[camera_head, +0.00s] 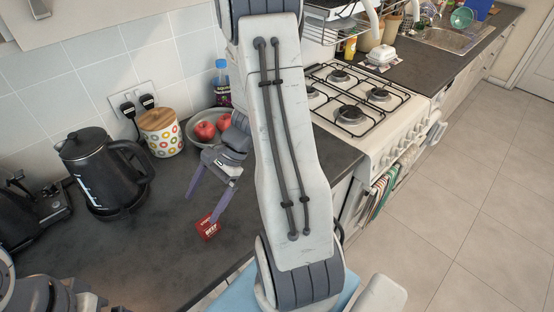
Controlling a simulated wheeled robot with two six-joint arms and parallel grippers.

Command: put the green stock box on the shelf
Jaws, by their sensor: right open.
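I see no green stock box. A small red box with "BEEF" lettering (208,227) is on the dark worktop (150,245). My right gripper (203,208) is open, its two purple-grey fingers spread and pointing down toward the worktop. One fingertip is close to the red box; I cannot tell whether they touch. Nothing shows between the fingers. My right arm crosses the middle of the view and hides part of the worktop and wall. Parts of my left arm show at the lower left, but its fingers are not visible. I cannot make out a clear shelf.
A black kettle (98,172) and a dotted canister (160,133) stand left of the gripper. Behind it are a bowl of red apples (205,130) and a blue-capped bottle (222,85). A gas hob (360,98) is at the right. Open floor (450,220) lies beyond.

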